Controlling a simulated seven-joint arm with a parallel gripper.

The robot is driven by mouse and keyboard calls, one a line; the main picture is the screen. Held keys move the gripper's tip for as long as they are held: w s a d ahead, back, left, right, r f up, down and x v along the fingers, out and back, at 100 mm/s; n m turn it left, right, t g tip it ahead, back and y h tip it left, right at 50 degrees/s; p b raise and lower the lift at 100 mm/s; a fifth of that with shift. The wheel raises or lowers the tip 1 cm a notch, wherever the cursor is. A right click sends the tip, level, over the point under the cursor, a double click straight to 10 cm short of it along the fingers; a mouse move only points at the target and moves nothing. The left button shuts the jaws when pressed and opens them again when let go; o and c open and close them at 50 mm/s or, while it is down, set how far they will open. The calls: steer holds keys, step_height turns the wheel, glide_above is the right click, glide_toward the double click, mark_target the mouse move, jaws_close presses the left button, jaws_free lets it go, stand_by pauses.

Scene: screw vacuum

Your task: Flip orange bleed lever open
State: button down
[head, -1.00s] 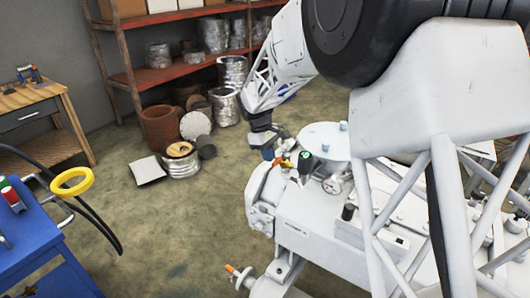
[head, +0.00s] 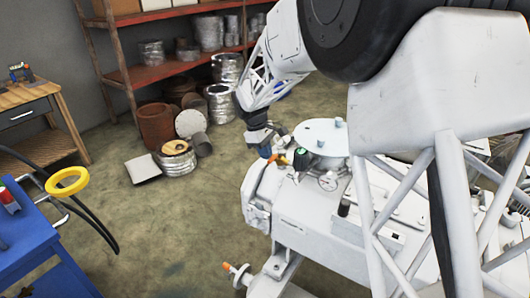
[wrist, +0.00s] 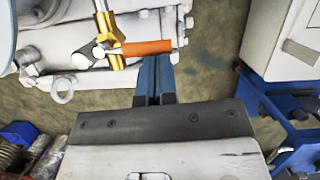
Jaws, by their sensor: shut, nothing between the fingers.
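The orange bleed lever (wrist: 148,47) lies roughly level in the wrist view, joined at its left to a brass valve (wrist: 108,30) on the white pump body. My gripper (wrist: 155,58) has its two blue fingers together, with nothing between them. Its tips are right by the lever's outer half in the picture; I cannot tell whether they touch it.
A second orange-tipped fitting (head: 228,267) sticks out low on the pump. A round white lid (head: 322,136) stands above the pump behind the lever. A blue cart (head: 45,245) with a yellow ring is at left. The floor between is clear.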

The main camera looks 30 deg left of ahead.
steer(key=shift+s+d+n, duration=0.1)
steer(key=shift+d+n, duration=0.15)
steer(key=shift+n, duration=0.15)
steer(key=d+n, duration=0.1)
steer(key=n, duration=0.1)
steer(key=d+n+t, duration=0.1)
steer(key=d+n, duration=0.1)
steer(key=n, duration=0.1)
steer(key=d+n+t+y, duration=0.1)
steer(key=n, duration=0.1)
steer(key=shift+w+d+n, duration=0.3)
steer(key=shift+d, duration=0.1)
steer(key=shift+w+d, duration=0.1)
steer(key=shift+d, duration=0.05)
stand_by(0.3)
stand_by(0.4)
steer(key=s+a+r, duration=0.2)
steer(key=r, duration=0.3)
steer(key=s+a+r, duration=0.2)
steer(key=s+r, duration=0.1)
steer(key=r, duration=0.2)
steer(key=shift+a+r, duration=0.2)
steer(key=shift+a, duration=0.2)
